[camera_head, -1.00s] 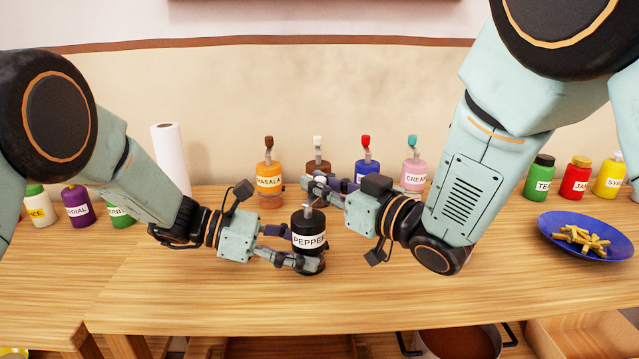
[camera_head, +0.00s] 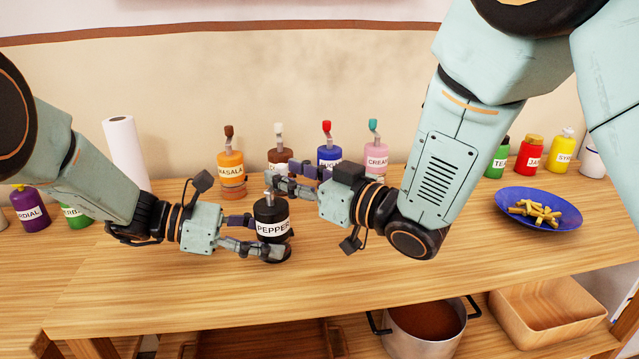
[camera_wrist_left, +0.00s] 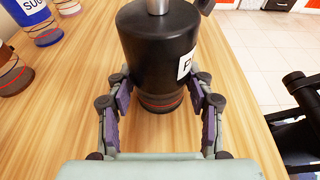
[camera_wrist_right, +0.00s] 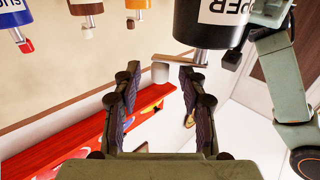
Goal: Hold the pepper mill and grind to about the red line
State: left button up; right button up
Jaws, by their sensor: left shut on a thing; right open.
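The black pepper mill (camera_head: 271,216), labelled PEPPER, stands upright near the middle of the counter. My left gripper (camera_head: 266,240) is shut around its lower part from the left; the left wrist view shows the mill (camera_wrist_left: 158,50) between both fingers. Reddish line bands (camera_wrist_left: 160,102) ring its lower section; the level inside cannot be told. My right gripper (camera_head: 288,178) is open beside the mill's top. In the right wrist view the crank arm (camera_wrist_right: 183,62) and its pale knob (camera_wrist_right: 160,72) lie by the gap between the open fingertips, apparently not gripped.
Masala (camera_head: 230,168), sugar (camera_head: 329,156) and cream (camera_head: 375,158) grinders stand behind the mill with a brown one. A paper roll (camera_head: 126,150) stands left. A blue plate of fries (camera_head: 520,200) is right. A pot (camera_head: 422,325) is below the counter. The front counter is clear.

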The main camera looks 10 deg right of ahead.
jog(key=v, duration=1)
jog(key=w+f+n+g+y, duration=0.1)
jog(key=w+n+g+y, duration=0.3)
jog(key=w, duration=0.2)
jog(key=shift+w+a+r+n+g+y, duration=0.2)
jog(key=shift+w+a+r+n+g, duration=0.35)
jog(key=shift+a, duration=0.8)
jog(key=shift+w+a+n+g+y, duration=0.2)
jog(key=shift+w+a+g, duration=0.2)
jog(key=shift+a+g, duration=0.7)
jog(key=shift+w+a+r+n+g+y, duration=0.2)
jog(key=shift+w+a+r+n+g, duration=0.2)
jog(key=shift+a, duration=1.2)
jog(key=shift+f, duration=0.1)
